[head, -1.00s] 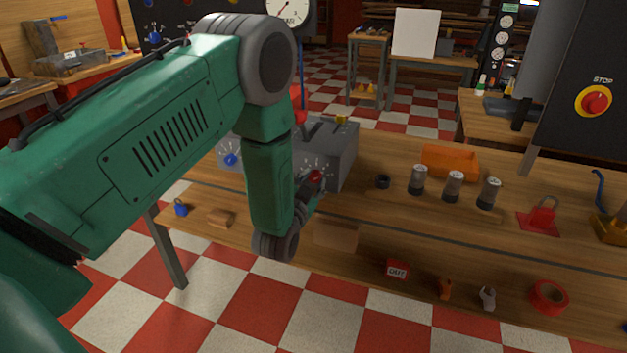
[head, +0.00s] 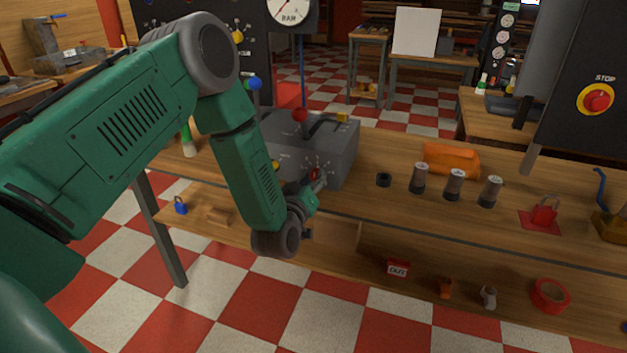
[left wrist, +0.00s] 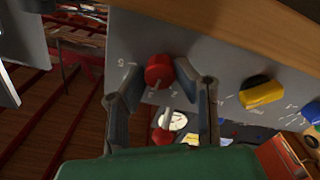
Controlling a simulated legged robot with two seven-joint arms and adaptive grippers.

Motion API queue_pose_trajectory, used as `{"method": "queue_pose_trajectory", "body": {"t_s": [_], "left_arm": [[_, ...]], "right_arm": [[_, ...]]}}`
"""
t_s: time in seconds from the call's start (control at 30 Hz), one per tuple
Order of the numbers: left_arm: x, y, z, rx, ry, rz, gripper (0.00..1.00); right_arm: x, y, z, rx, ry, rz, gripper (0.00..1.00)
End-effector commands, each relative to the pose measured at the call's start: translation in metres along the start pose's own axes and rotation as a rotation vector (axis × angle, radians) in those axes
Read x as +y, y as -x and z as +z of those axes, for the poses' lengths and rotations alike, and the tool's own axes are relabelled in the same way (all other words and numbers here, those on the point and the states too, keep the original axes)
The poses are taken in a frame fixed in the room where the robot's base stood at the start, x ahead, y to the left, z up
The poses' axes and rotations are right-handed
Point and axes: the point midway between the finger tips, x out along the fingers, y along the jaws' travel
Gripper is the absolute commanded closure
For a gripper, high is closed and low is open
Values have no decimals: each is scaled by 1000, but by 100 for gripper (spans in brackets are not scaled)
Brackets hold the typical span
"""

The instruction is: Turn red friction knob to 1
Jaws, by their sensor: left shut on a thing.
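The red friction knob (head: 314,174) is on the front face of a grey box (head: 341,153) on the bench, with white scale marks around it. In the left wrist view the red knob (left wrist: 158,70) is between the two fingers of my left gripper (left wrist: 157,77), which is shut on it. A white 5 shows left of the knob; which mark its pointer faces is unclear. In the head view my left gripper (head: 318,186) reaches the knob from the front, partly hiding it and the scale. My right gripper is not in view.
A yellow knob (left wrist: 262,92) is beside the red one on the same face. A red-balled lever (head: 300,115) stands on the box.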

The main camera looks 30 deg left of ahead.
Motion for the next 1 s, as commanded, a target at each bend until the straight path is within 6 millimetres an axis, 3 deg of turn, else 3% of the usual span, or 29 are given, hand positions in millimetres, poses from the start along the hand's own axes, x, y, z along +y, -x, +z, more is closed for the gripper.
{"method": "queue_pose_trajectory", "body": {"t_s": [0.03, 1.0], "left_arm": [[-4, 3, 6, -17, 46, -8, 100], [-4, 2, 8, -11, 966, -13, 100]], "right_arm": [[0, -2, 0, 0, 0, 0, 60], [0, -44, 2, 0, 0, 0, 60]]}}
